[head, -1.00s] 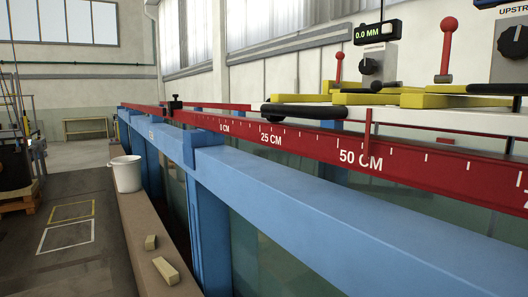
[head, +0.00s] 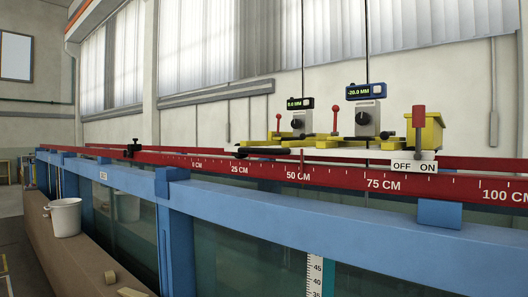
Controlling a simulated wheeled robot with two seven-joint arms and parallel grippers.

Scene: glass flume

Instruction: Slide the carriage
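The carriage (head: 345,153) is a white plate with yellow mounts, sitting on the red rail with the cm scale (head: 225,168). Its thin red pointer (head: 302,161) stands close to the 50 CM mark. A black bar handle (head: 262,151) sticks out at its left end. Two gauges with dark knobs ride on it. The left display (head: 300,103) reads about 0.0 MM and the right display (head: 366,91) reads -20.0 MM. Red-knobbed levers stand beside the gauges. Neither of my grippers is in view.
A black stop (head: 133,148) is clamped on the rail left of 0 CM. A red lever (head: 419,125) stands above an OFF/ON plate (head: 414,166). The blue flume frame (head: 260,215) runs across the front.

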